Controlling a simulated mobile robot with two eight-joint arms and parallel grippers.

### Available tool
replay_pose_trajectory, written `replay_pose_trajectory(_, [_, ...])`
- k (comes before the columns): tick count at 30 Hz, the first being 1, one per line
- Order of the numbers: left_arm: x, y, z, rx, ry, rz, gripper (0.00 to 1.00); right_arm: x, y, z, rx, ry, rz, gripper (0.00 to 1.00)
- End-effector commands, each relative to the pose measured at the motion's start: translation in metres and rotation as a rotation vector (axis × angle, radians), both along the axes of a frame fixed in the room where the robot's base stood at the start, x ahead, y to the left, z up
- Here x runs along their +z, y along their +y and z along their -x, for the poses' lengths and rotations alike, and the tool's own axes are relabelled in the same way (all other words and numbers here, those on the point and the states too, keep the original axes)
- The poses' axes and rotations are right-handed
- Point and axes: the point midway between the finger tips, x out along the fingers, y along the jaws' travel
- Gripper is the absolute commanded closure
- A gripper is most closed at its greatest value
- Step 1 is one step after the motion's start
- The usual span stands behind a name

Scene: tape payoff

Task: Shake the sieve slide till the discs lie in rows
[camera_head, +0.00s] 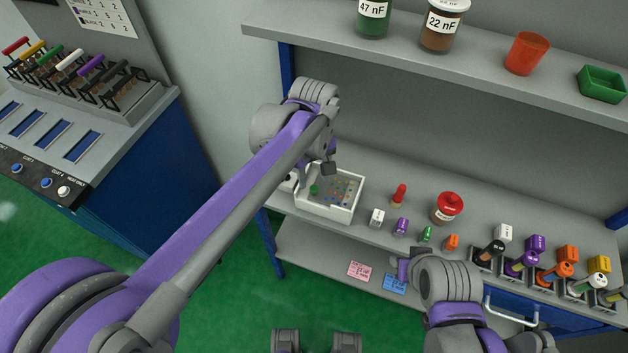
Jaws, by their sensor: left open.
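The sieve slide appears as a white, low-walled tray (322,211) on the bench shelf. Small coloured discs (340,190) lie scattered on its grey floor, and a green knob-like piece (314,189) shows at its left side. My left gripper (328,168) is open over the tray's back edge. My arm hides part of the tray's left side, and contact with it cannot be told. My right gripper (404,264) hangs in front of the shelf, apart from the tray; its jaws are too unclear to read.
A red-lidded jar (448,208), a red-topped piece (399,195) and small coloured bottles stand right of the tray. Several coloured holders (522,263) line the shelf further right. An upper shelf (440,65) overhangs behind. A blue cabinet (150,190) stands left.

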Motion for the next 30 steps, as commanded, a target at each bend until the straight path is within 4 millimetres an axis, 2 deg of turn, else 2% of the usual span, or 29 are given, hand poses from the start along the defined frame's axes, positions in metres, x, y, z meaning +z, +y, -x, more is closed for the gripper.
replay_pose_trajectory(3, [0.027, 0.0, 0.0, 0.0, 0.0, 0.0, 0.43, 0.003, 0.0, -0.001, 0.0, -0.001, 0.0, 0.62])
replay_pose_trajectory(9, [0.059, 0.0, 0.0, 0.0, 0.0, 0.0, 0.43, 0.006, 0.0, -0.001, 0.0, -0.002, 0.0, 0.62])
replay_pose_trajectory(14, [0.07, 0.0, 0.0, 0.0, 0.0, 0.0, 0.43, 0.007, 0.0, -0.001, 0.0, -0.003, 0.0, 0.62])
replay_pose_trajectory(22, [0.071, 0.0, 0.0, 0.0, 0.0, 0.0, 0.43, 0.007, 0.0, -0.001, 0.0, -0.003, 0.0, 0.62])
replay_pose_trajectory(26, [0.07, 0.005, 0.003, -0.008, -0.008, 0.003, 0.67, 0.007, 0.0, -0.001, 0.0, -0.003, 0.0, 0.62])
replay_pose_trajectory(30, [0.063, 0.031, 0.022, -0.06, -0.06, 0.017, 0.92, 0.007, 0.0, -0.001, 0.0, -0.003, 0.0, 0.62])
